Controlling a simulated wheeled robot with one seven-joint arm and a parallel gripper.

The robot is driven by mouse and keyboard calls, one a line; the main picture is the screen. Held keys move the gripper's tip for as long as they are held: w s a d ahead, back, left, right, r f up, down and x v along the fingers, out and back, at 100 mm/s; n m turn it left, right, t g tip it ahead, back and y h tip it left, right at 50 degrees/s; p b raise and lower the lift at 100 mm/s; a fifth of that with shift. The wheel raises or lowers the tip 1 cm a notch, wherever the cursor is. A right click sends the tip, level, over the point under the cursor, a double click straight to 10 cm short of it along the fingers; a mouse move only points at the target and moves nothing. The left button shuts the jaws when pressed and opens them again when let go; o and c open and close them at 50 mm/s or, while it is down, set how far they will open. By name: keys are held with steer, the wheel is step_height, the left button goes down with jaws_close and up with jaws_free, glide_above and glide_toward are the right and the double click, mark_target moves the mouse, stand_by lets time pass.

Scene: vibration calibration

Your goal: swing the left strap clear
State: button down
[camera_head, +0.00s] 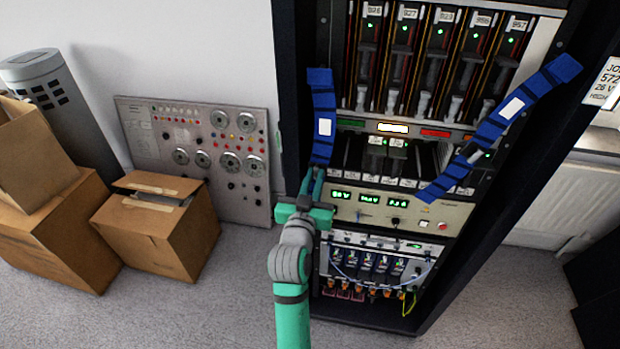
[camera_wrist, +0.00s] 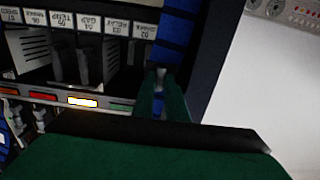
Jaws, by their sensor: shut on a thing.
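The left strap (camera_head: 323,105) is a blue segmented band with a white label, hanging down the left side of the rack front in the head view. My green gripper (camera_head: 314,183) is at its lower end and is shut on it. In the wrist view the strap (camera_wrist: 174,35) runs up from between the fingers of my gripper (camera_wrist: 160,85). The strap's lowest end is partly hidden by the fingers. The right strap (camera_head: 500,115), also blue with white labels, slants from the rack's upper right down to its middle.
The black rack (camera_head: 292,60) holds upper modules, a row of lower slots and a control panel (camera_head: 375,208) with green displays. Cardboard boxes (camera_head: 155,225) and a grey panel with dials (camera_head: 205,150) stand to the left. Grey floor (camera_head: 240,270) is clear between the boxes and rack.

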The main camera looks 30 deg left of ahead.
steer(key=c, duration=1.8)
jaws_free()
steer(key=shift+o, duration=0.2)
steer(key=v, duration=1)
steer(key=shift+s+d, duration=0.15)
steer(key=shift+s, duration=0.25)
steer(key=shift+r, duration=0.1)
